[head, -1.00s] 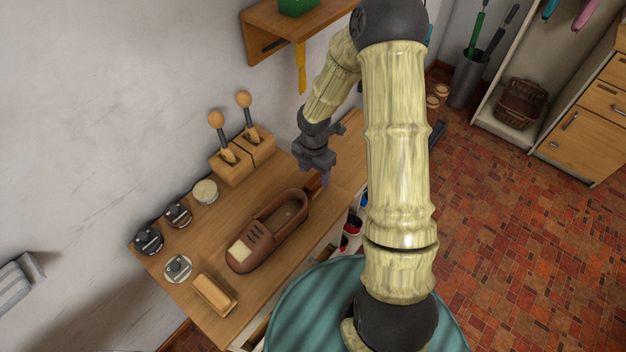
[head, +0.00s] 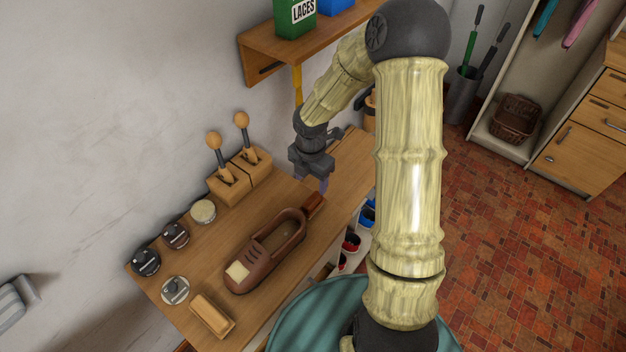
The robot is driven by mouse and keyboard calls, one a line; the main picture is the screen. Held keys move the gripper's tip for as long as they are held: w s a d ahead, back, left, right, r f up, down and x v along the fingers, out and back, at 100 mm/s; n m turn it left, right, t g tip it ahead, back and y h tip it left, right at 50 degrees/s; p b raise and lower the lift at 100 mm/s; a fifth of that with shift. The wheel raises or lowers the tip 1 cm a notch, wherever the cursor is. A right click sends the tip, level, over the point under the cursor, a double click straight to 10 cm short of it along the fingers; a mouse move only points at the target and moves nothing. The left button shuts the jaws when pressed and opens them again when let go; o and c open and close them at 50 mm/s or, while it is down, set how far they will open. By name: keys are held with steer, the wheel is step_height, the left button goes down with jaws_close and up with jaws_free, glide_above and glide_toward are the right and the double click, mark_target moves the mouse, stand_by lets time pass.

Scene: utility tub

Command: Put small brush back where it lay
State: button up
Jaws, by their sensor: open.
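A small dark-brown block (head: 315,205), which looks like the small brush, lies on the wooden bench just behind the heel end of the brown shoe (head: 250,262). I cannot make out its bristles. My gripper (head: 311,185) is open and empty, pointing down just behind the brown block and apart from it. A larger tan brush-like block (head: 212,315) lies at the bench's near left end.
Several round tins, one of them silver (head: 175,290), stand along the left of the bench (head: 190,257). Wooden blocks with knobbed handles (head: 228,183) stand by the wall. A shelf with a green box (head: 295,20) hangs above. A teal tub (head: 320,315) is in front.

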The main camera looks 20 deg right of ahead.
steer(key=s+r+m+t, duration=0.1)
steer(key=s+r+m, duration=0.5)
steer(key=m, duration=0.6)
steer(key=s+r+m+t, duration=0.1)
steer(key=s+r+m, duration=0.5)
steer(key=m, duration=0.7)
steer(key=shift+s+d+r, duration=0.15)
steer(key=shift+s, duration=0.75)
